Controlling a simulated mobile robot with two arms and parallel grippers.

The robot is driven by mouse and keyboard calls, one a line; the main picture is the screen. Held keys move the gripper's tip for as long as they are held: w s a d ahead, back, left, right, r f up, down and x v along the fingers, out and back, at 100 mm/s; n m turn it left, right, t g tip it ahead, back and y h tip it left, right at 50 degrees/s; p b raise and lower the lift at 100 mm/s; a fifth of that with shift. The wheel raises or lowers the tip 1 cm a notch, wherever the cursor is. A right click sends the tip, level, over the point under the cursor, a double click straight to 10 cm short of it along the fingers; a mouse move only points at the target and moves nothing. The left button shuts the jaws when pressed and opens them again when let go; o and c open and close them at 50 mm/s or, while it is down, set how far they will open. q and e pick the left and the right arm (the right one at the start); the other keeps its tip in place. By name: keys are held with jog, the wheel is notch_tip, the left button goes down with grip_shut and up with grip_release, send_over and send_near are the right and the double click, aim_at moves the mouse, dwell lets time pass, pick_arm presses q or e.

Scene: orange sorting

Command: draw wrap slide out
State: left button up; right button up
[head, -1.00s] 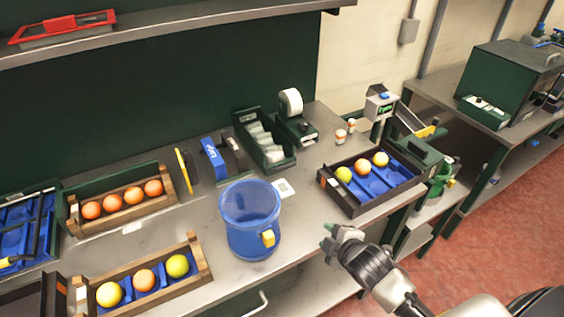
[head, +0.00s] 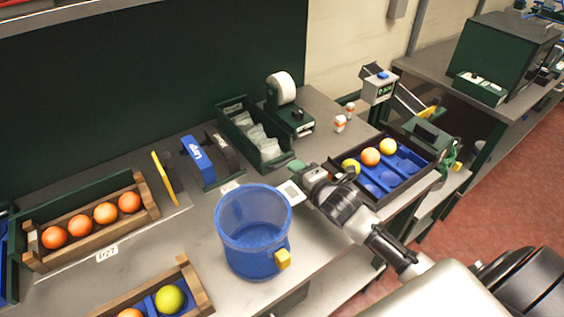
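My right gripper (head: 302,172) reaches in over the bench from the right, between the blue bucket and the dark tray. A greenish fingertip shows, but the gap between the fingers is not clear. A green bin (head: 254,136) with clear, crumpled wrap-like packets (head: 262,143) stands behind and left of the gripper, apart from it. A white roll on a dark dispenser (head: 290,118) stands right of the bin. I cannot tell which of these is the wrap. A small white card (head: 291,192) lies just below the fingertips. My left gripper is out of view.
A blue bucket (head: 253,230) stands front centre. A wooden crate (head: 150,202) of oranges is at left, another (head: 198,290) in front. A blue box (head: 198,160) stands behind the bucket.

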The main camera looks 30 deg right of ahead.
aim_at(283, 164)
jog(key=x, duration=0.5)
jog(key=shift+w+a+f, duration=0.15)
jog(key=shift+w+f, duration=0.05)
jog(key=shift+w, duration=0.5)
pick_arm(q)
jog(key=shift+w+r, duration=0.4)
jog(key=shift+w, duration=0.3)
pick_arm(e)
jog(key=shift+c, duration=0.2)
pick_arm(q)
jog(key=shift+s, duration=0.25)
pick_arm(e)
grip_shut()
